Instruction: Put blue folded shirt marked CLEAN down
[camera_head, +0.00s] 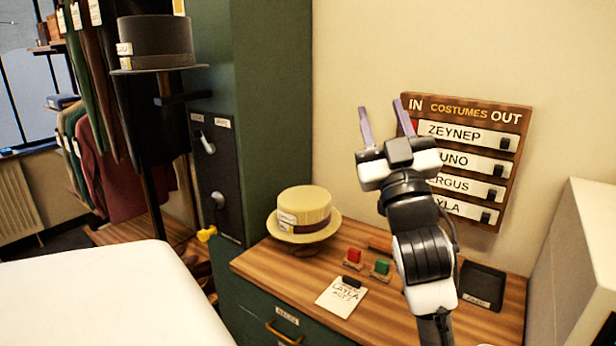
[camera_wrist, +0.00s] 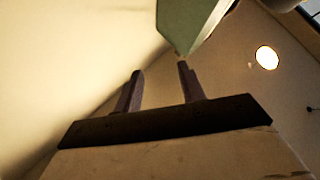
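My gripper (camera_head: 380,105) is raised above the wooden counter, in front of the costumes board, with its fingers pointing up. Its two fingers stand apart and nothing shows between them. The wrist view also shows the fingers (camera_wrist: 160,68) apart and empty. No blue folded shirt marked CLEAN can be made out in either view. A small blue folded item (camera_head: 63,101) lies on a shelf at the far left, far from my gripper; its marking is too small to read.
A green cabinet (camera_head: 270,100) stands behind. A white surface (camera_head: 110,295) at lower left is bare.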

